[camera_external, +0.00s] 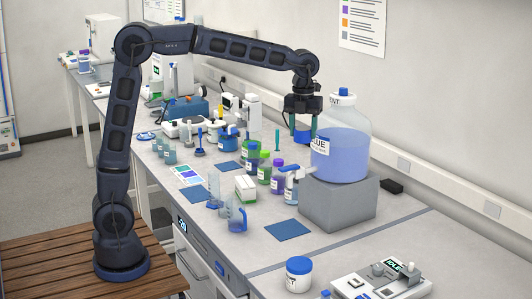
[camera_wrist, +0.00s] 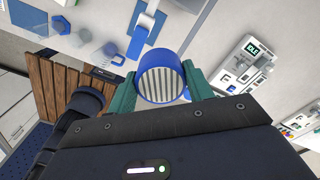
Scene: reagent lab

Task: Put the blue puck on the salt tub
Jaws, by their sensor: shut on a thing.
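My gripper (camera_external: 302,132) is above the bench, just left of the large blue bottle. Its teal fingers are shut on the blue puck (camera_external: 301,137), which is held in the air. In the wrist view my gripper (camera_wrist: 161,88) has a finger on each side of the puck (camera_wrist: 160,78), whose near face is striped grey and white inside a blue rim. A white tub with a blue lid (camera_external: 298,274), which looks like the salt tub, stands upright at the bench front, well apart from the gripper. Its label is too small to read.
The large bottle (camera_external: 341,150) of blue liquid stands on a grey block (camera_external: 340,201), with its tap towards the left. Several small bottles and beakers crowd the bench left of it. A white instrument (camera_external: 382,282) is right of the tub. A blue mat (camera_external: 288,229) lies flat behind the tub.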

